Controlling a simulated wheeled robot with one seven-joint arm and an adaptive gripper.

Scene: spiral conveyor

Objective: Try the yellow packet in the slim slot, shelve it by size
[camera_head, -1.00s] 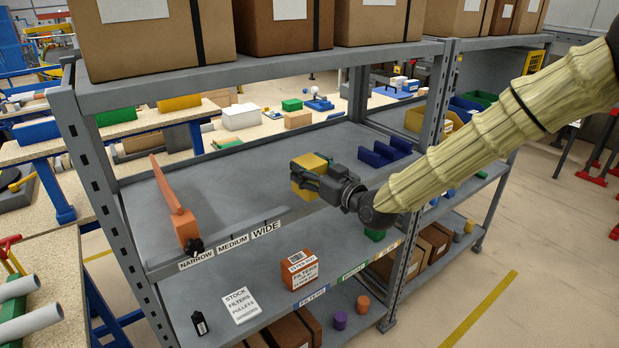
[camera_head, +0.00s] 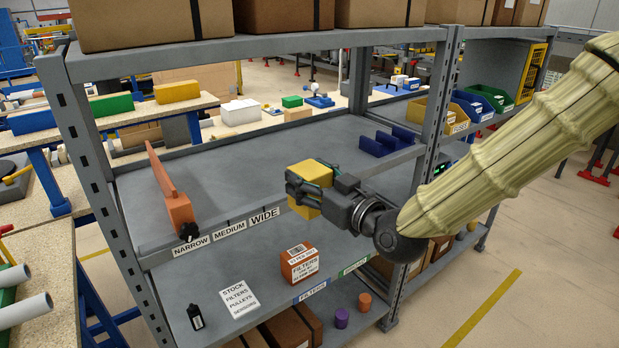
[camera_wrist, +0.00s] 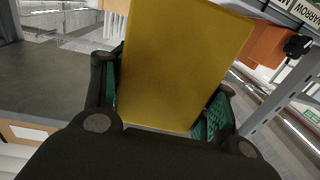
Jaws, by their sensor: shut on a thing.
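The yellow packet (camera_head: 310,188) is held in my gripper (camera_head: 312,190), raised in front of the upper shelf near the WIDE label. In the wrist view the yellow packet (camera_wrist: 182,68) stands between the two green-padded fingers, and its flat face fills the middle. An orange gauge (camera_head: 178,208) with a long upright fin and a black knob stands at the left of the shelf. Its orange body also shows at the upper right of the wrist view (camera_wrist: 262,45). The shelf edge carries labels NARROW (camera_head: 191,244), MEDIUM (camera_head: 229,229) and WIDE (camera_head: 265,215). Individual slots are hard to make out.
Blue U-shaped holders (camera_head: 388,143) sit on the shelf behind my gripper. Shelf uprights (camera_head: 432,110) stand close to my arm. The shelf middle is clear.

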